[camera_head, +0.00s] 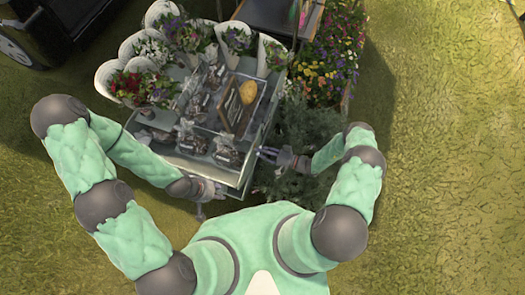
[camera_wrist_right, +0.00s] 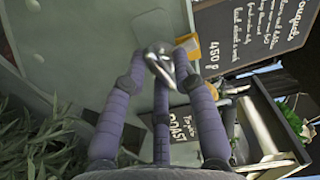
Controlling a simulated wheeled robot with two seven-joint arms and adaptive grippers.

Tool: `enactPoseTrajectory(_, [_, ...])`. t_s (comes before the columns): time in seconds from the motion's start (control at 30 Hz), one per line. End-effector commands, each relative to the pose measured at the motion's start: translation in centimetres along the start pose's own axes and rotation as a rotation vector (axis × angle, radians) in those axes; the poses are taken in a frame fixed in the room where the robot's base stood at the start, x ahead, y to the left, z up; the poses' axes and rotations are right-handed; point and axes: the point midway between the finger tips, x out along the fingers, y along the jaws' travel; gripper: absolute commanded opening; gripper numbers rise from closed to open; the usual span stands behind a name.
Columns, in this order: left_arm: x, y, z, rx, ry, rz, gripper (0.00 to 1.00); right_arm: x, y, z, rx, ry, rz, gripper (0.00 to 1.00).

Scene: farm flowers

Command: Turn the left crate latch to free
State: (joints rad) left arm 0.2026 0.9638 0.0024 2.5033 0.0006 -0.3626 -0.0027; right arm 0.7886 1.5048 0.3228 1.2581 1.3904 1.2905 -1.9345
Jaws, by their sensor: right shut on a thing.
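My right gripper (camera_wrist_right: 162,60) has its purple fingers closed around a silver looped metal piece (camera_wrist_right: 158,70) against a grey-green panel (camera_wrist_right: 60,50). The piece looks like a latch; I cannot tell whether it is the left one. In the head view my right gripper (camera_head: 265,152) is at the right side of the grey stall (camera_head: 240,178), and the metal piece is too small to make out. My left gripper (camera_head: 203,193) is at the stall's front edge, low in the picture. Its fingers are too small to read, and no latch is visible there.
Wrapped bouquets (camera_head: 150,48) line the stall's back and left. A framed sign (camera_head: 238,102) and small wrapped items (camera_head: 195,138) stand on it. A dark green bush (camera_head: 300,135) crowds my right arm. In the wrist view a chalkboard (camera_wrist_right: 250,35) hangs at upper right.

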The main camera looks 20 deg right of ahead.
Motion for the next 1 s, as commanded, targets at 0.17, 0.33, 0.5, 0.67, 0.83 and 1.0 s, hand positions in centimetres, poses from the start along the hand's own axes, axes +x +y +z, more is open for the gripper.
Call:
enactPoseTrajectory(0.17, [-0.9, 0.3, 0.0, 0.0, 0.0, 0.0, 0.4, 0.0, -0.5, -0.2, -0.167, 0.001, -0.008, 0.0])
enactPoseTrajectory(0.33, [-1.4, 0.5, 0.1, 0.0, 0.0, 0.0, 0.4, 0.0, -0.5, -0.2, -0.33, 0.001, -0.008, 0.0])
enactPoseTrajectory(0.5, [-1.9, 0.7, 0.1, 0.0, 0.0, 0.0, 0.4, 0.0, -0.5, -0.1, -0.491, 0.001, -0.008, 0.0])
enactPoseTrajectory(0.67, [-2.2, 0.8, 0.1, 0.0, 0.0, 0.0, 0.4, 0.0, -0.4, -0.1, -0.643, 0.001, -0.008, 0.0])
enactPoseTrajectory(0.83, [-2.6, 0.9, 0.1, 0.0, 0.0, 0.0, 0.4, 0.0, -0.4, -0.1, -0.804, 0.001, -0.009, 0.0])
enactPoseTrajectory(1.0, [-3.0, 1.1, 0.1, 0.0, 0.0, 0.0, 0.4, 0.1, -0.4, 0.0, -0.963, 0.002, -0.008, 0.0])
